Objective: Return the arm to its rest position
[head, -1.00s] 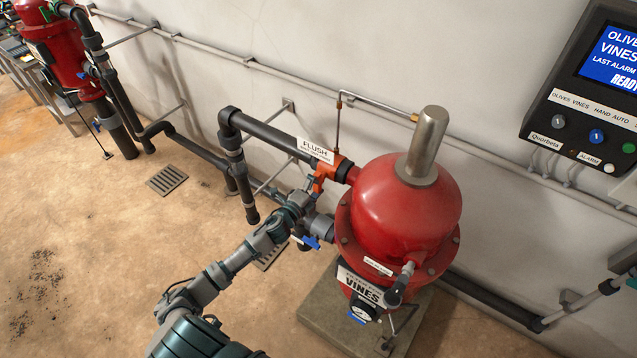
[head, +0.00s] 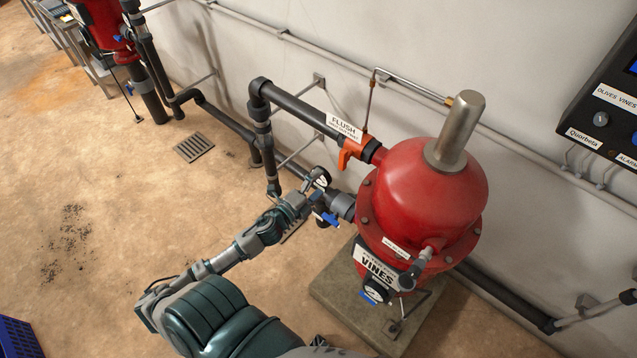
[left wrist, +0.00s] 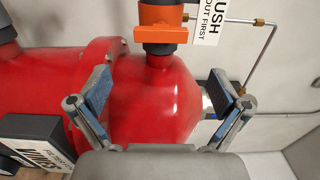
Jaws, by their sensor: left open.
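My left arm reaches in from the bottom of the head view. Its gripper (head: 308,193) is below and left of the orange flush valve (head: 352,152), apart from its handle. In the left wrist view my left gripper (left wrist: 160,82) has its two fingers spread wide with nothing between them. The red filter vessel (left wrist: 150,110) is beyond the fingers, and the orange valve (left wrist: 162,22) is above them. My right gripper is in neither view.
The red VINES vessel (head: 415,195) stands on a concrete pad (head: 335,290) right of my arm. A blue-handled valve (head: 328,219) is close below the gripper. Dark pipes (head: 300,115) run along the wall. Open floor (head: 110,230) lies to the left.

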